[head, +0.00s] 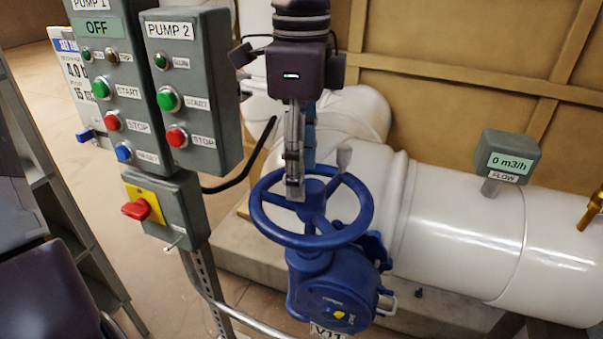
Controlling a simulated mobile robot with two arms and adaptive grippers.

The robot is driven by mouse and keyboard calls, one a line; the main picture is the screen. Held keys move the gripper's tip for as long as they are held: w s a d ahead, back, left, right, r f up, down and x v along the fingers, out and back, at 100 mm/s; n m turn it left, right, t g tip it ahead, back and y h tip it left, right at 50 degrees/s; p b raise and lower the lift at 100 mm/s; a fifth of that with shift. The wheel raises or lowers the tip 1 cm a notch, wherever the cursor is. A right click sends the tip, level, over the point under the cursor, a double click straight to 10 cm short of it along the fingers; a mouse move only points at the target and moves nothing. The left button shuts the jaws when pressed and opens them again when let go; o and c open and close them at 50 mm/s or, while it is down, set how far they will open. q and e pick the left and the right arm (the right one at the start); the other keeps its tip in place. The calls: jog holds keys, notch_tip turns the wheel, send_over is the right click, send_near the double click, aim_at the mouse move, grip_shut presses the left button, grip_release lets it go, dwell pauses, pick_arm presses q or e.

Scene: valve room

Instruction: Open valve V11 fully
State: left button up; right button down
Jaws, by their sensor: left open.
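Valve V11 is a blue handwheel (357,231) on a blue gearbox (318,284), in front of a white pipe. Its V11 tag (328,330) is cut by the bottom edge. A small yellow pointer (340,315) shows on the gearbox face, too small to read surely. My left gripper (295,188) comes down from the top with its fingers pointing down over the wheel's near-left part, left of the hub. The fingers are open and seen nearly edge on, so I cannot tell whether they touch the wheel. My right gripper is not in view.
The pump control boxes (200,95) stand close at left; the pump 1 display (100,27) reads OFF. A red switch (136,209) sits below. The flow display (510,163) on the white pipe (465,235) reads 0 m3/h. A metal post and rail run left of the valve.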

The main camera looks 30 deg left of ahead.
pick_arm(q)
jog(key=shift+w+d+r+p, duration=0.15)
jog(key=shift+d+r+p, duration=0.1)
jog(key=shift+r+p, duration=0.5)
jog(key=shift+d+r, duration=0.1)
jog(key=shift+d, duration=0.15)
jog(key=shift+a, duration=0.1)
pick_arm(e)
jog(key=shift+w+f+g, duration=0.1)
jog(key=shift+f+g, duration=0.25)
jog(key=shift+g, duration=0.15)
